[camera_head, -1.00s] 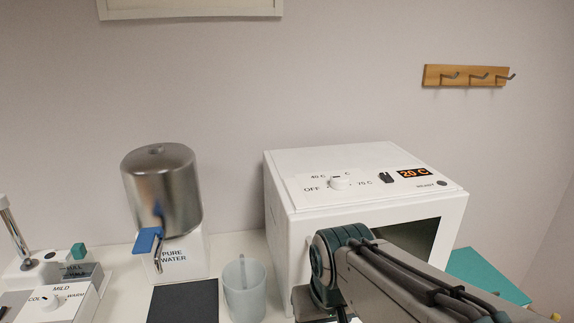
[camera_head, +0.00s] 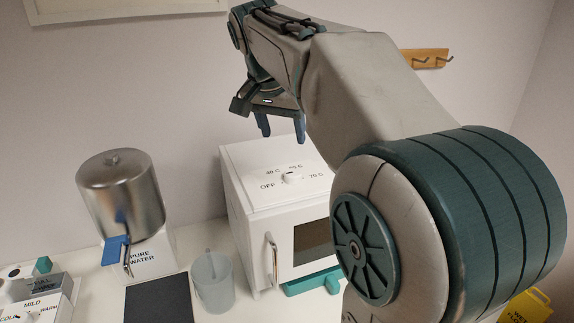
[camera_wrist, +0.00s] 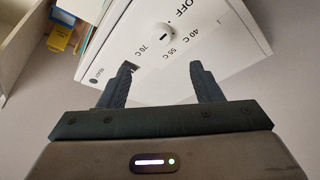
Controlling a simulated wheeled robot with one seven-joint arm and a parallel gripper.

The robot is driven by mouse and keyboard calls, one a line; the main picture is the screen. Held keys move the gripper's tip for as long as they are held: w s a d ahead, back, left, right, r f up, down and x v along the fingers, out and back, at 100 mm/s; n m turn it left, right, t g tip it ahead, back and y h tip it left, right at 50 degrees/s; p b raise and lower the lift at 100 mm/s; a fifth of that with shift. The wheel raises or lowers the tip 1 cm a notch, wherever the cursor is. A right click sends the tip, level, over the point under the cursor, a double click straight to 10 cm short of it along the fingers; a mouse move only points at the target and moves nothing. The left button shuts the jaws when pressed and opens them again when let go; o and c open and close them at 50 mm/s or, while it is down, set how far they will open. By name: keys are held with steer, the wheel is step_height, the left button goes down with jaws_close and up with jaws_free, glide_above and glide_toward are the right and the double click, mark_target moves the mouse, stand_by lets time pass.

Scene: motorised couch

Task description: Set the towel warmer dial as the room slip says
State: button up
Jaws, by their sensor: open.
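The towel warmer is a white box (camera_head: 245,190) on the counter, with a handled front door. Its white dial (camera_head: 291,178) sits on the top, among the marks OFF, 40 C, 55 C and 70 C. The dial also shows in the wrist view (camera_wrist: 160,32); I cannot tell surely which mark it points at. My gripper (camera_head: 282,133) is open and empty above the warmer, fingers down. In the wrist view its fingertips (camera_wrist: 161,68) are apart and clear of the dial. My arm hides the warmer's display. No room slip is recognisable.
A steel water urn (camera_head: 120,195) marked PURE WATER, a cup (camera_head: 212,285) and a dark mat (camera_head: 158,303) stand left of the warmer. A teal item (camera_head: 312,282) lies by its front. A hook rail (camera_head: 425,58) is on the wall; a yellow floor sign (camera_head: 527,307) stands at right.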

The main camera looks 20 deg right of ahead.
mark_target(292, 173)
steer(key=p+x, duration=0.1)
steer(key=x, duration=1.2)
steer(key=shift+f, duration=0.1)
steer(key=c, duration=1)
